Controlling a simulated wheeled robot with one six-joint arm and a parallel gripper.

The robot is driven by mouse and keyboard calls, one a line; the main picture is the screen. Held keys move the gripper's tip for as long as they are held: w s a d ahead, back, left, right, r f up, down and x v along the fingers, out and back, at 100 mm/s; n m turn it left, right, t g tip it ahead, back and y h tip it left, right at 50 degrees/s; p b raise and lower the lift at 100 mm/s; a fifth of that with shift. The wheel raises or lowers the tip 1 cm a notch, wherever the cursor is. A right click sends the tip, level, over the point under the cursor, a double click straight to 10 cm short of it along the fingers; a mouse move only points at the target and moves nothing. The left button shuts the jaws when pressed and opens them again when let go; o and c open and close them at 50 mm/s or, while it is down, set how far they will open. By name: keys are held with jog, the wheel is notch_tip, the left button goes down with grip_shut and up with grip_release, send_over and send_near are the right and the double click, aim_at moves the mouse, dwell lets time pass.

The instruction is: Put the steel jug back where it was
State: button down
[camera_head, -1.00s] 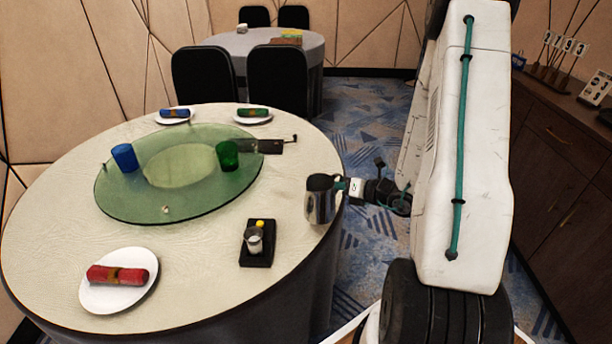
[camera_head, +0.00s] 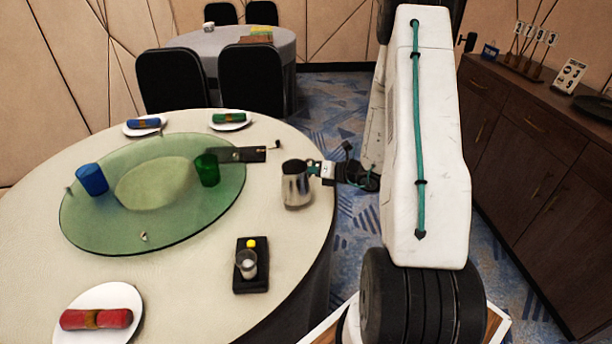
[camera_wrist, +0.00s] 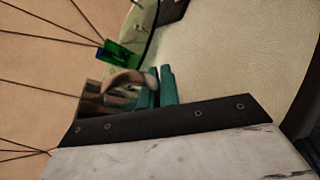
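The steel jug (camera_head: 296,184) is a shiny metal pitcher, roughly upright, over the right edge area of the round cream table (camera_head: 200,285). My gripper (camera_head: 314,170) is at the jug's right side, shut on its handle. In the wrist view the teal fingers (camera_wrist: 158,88) of my gripper are at the curved handle of the jug (camera_wrist: 95,97), and much of the jug's body is hidden. I cannot tell whether the jug's base touches the table.
A green glass turntable (camera_head: 100,225) bears a blue cup (camera_head: 92,180) and a green cup (camera_head: 207,170). A black tray (camera_head: 250,284) holds a small glass. Plates with rolled napkins lie around. A dark sideboard (camera_head: 535,160) stands right. Bare tabletop surrounds the jug.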

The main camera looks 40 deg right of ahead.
jog(key=shift+f, duration=1.3)
jog(key=shift+s+f, duration=0.1)
jog(key=shift+f, duration=0.05)
jog(key=c, duration=1.6)
grip_release()
jog(key=shift+c, duration=0.2)
